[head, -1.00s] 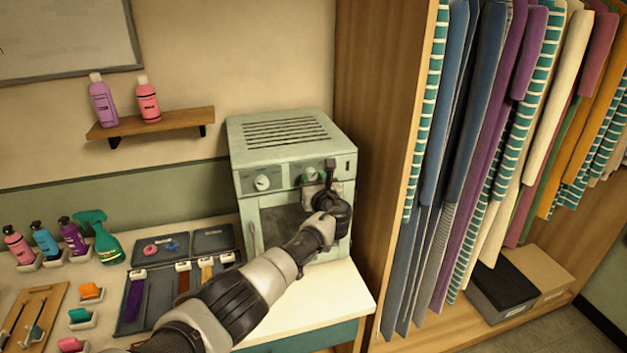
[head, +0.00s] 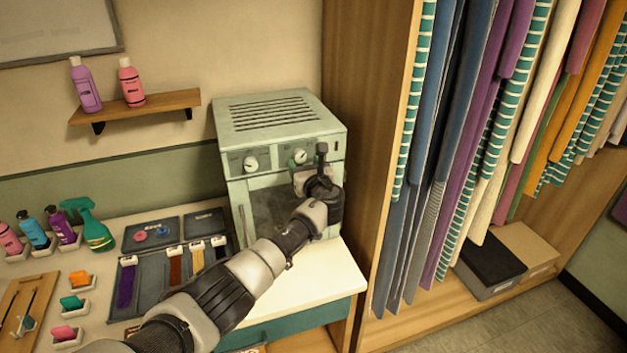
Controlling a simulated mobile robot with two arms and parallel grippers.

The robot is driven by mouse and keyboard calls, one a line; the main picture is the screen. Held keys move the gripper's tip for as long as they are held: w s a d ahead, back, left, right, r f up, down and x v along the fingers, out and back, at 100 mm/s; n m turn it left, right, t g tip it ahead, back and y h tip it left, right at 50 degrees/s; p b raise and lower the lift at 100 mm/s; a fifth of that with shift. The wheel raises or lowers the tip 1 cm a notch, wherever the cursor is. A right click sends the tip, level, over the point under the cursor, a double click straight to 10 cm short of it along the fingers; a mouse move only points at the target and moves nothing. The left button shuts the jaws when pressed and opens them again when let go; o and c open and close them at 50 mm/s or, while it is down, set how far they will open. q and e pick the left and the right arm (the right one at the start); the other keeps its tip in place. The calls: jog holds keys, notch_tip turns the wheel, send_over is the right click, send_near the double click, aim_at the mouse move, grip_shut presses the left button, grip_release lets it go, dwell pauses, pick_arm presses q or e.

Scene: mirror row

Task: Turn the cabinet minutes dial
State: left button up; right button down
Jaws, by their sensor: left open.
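The cabinet (head: 281,115) is a pale green metal box with a vented top, standing on the counter. Its front panel carries a white dial (head: 250,163) at the left and a second white dial (head: 299,157) right of it; I cannot read which is the minutes dial. My left gripper (head: 309,168) is open in front of the panel, just below and right of the second dial. I cannot tell whether it touches the cabinet. My arm hides part of the cabinet's door. My right gripper does not show.
A wooden wardrobe of hanging towels (head: 470,130) stands close on the right. A shelf (head: 135,106) holds two bottles. Bare countertop (head: 322,277) lies before the cabinet.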

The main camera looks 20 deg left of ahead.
pick_arm(q)
jog(key=b+v, duration=0.1)
jog(key=v, duration=0.7)
jog(key=shift+s+d+b, duration=0.2)
jog(key=shift+s+b, duration=0.05)
jog(key=shift+b, duration=0.1)
